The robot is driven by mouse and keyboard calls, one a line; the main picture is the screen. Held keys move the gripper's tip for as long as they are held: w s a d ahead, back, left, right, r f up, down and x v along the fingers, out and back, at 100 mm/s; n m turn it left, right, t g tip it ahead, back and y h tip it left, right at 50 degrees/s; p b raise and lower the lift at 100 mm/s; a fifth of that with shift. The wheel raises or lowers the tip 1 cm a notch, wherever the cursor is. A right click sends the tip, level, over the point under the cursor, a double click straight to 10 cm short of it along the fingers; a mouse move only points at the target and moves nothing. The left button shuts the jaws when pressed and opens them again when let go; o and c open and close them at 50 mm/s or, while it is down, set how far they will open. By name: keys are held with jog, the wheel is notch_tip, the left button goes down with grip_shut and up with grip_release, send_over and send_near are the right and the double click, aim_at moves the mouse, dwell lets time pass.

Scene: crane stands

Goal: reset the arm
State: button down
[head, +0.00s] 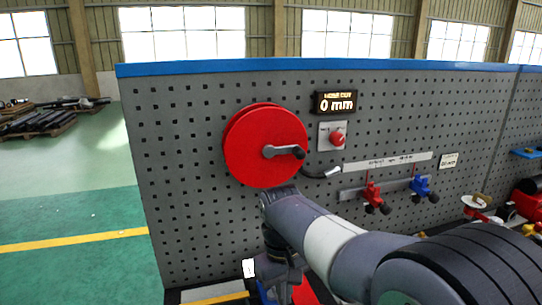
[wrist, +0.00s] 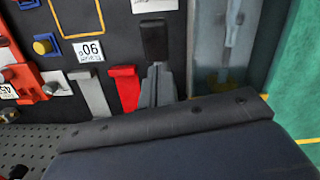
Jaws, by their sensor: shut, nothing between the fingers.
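In the head view my arm (head: 335,240) reaches from the lower right toward the pegboard, and its wrist end bends down below the red reel. The gripper's tips are hard to make out there at the bottom edge. In the wrist view my gripper (wrist: 155,45) points down and away, its dark tips together with nothing held. It is over a dark surface with a red bar (wrist: 125,88) and a pale grey bar (wrist: 92,92) just to its left. I cannot tell how high it is above them.
The grey pegboard (head: 190,200) carries a red reel with a crank (head: 265,145), a display reading 0 mm (head: 336,103), a red button (head: 338,139), a hose end (head: 325,172), and red (head: 372,195) and blue (head: 421,187) clamps. Green floor (head: 75,210) lies open at left.

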jog(key=shift+s+d+r+p, duration=0.15)
jog(key=shift+s+d+r, duration=0.05)
jog(key=shift+s, duration=0.15)
jog(key=shift+s+d+r+p, duration=0.15)
jog(key=shift+s, duration=0.2)
jog(key=shift+s+d+r+p, duration=0.15)
jog(key=shift+r+p, duration=0.1)
jog(key=shift+p, duration=0.2)
jog(key=r+p, duration=0.3)
jog(key=shift+w+a+r, duration=0.2)
jog(key=shift+w+r, duration=0.1)
jog(key=shift+f, duration=0.15)
